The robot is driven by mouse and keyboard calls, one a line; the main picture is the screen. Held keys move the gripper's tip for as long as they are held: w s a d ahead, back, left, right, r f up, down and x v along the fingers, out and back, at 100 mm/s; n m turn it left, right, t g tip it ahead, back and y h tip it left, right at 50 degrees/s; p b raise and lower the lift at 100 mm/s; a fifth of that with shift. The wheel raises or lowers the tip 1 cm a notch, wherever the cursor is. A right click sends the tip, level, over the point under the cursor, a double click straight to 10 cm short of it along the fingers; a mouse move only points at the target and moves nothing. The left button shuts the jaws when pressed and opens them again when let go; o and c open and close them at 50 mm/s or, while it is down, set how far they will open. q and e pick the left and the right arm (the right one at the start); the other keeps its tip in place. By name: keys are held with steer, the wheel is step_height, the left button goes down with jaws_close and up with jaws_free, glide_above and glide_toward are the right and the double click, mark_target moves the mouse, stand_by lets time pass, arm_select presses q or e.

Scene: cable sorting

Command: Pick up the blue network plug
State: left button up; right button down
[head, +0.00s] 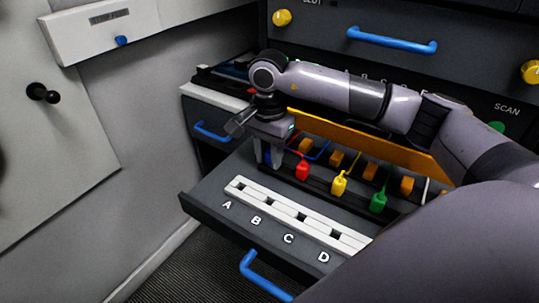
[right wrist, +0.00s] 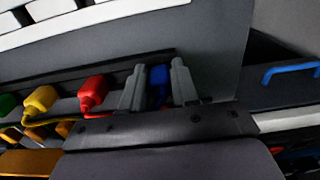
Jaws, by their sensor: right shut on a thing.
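My right gripper (head: 268,160) points down at the left end of the plug row in the open drawer. The right wrist view shows its two fingers (right wrist: 158,68) on either side of the blue network plug (right wrist: 158,88), shut on it. In the head view the fingers mostly hide this plug. A blue cable (head: 322,152) shows just right of the gripper. Whether the plug is lifted is hard to tell. My left gripper is not in view.
Red (head: 303,171), yellow (head: 339,184) and green (head: 378,201) plugs stand to the right in the same row. A white socket strip (head: 290,211), marked A to D, lies in front. The drawer has a blue handle (head: 265,274). An orange panel (head: 400,153) runs behind.

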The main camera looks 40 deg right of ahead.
step_height(320, 180, up, 19)
steer(key=p, duration=0.2)
step_height(320, 180, up, 4)
steer(key=r+p, duration=0.1)
steer(key=p, duration=0.4)
glide_above(269, 152)
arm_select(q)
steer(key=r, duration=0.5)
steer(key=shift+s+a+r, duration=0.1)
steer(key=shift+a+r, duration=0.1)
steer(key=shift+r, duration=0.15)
arm_select(e)
steer(key=shift+f, duration=0.3)
arm_select(q)
steer(key=shift+b, duration=0.35)
arm_select(e)
steer(key=shift+f, duration=0.1)
